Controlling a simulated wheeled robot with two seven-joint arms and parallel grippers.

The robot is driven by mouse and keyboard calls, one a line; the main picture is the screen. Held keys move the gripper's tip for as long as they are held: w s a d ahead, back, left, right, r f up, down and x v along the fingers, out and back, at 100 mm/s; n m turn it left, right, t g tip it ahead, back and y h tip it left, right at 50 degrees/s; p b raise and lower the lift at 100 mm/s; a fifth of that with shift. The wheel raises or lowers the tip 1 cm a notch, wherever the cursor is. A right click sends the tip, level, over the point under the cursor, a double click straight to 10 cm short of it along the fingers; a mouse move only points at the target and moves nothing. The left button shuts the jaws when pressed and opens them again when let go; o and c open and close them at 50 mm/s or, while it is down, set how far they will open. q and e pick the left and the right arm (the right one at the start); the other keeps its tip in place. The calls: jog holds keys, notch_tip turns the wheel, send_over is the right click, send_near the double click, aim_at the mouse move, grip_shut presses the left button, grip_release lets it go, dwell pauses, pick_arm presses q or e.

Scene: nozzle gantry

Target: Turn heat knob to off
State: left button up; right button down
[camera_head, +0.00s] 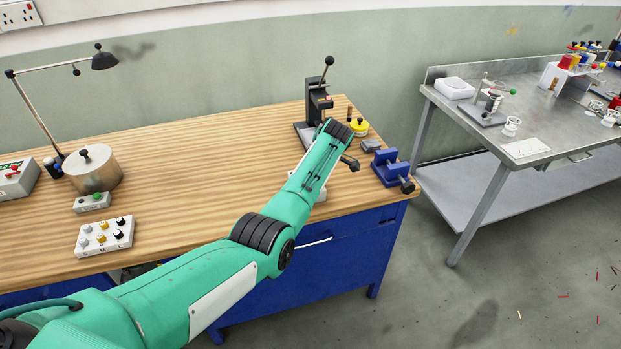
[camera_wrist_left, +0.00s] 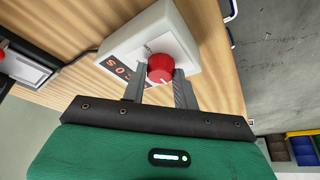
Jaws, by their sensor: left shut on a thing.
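The heat knob (camera_wrist_left: 161,68) is a red round knob on a white box (camera_wrist_left: 178,38) with a dark label strip, seen in the left wrist view. A pale line shows on the knob's face; I cannot tell its exact setting. My left gripper (camera_wrist_left: 160,82) is shut on the knob, one grey finger on each side of it. My right gripper is not in view.
A black press (camera_head: 317,100), a yellow round item (camera_head: 358,127) and a blue vise (camera_head: 391,167) stand close to the wrist on the wooden bench (camera_head: 200,165). A lidded pot (camera_head: 94,172) and a button box (camera_head: 104,237) are at left. The bench middle is clear.

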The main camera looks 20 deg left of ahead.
pick_arm(q)
jog(key=o, duration=1)
jog(key=shift+c, duration=0.2)
jog(key=shift+r, duration=0.1)
jog(key=w+b+v, duration=0.1)
jog(key=b+v, duration=0.2)
jog(key=v, duration=1)
jog(key=shift+s+d+r, duration=0.2)
jog(key=shift+s+r, duration=0.1)
jog(key=shift+s, duration=0.2)
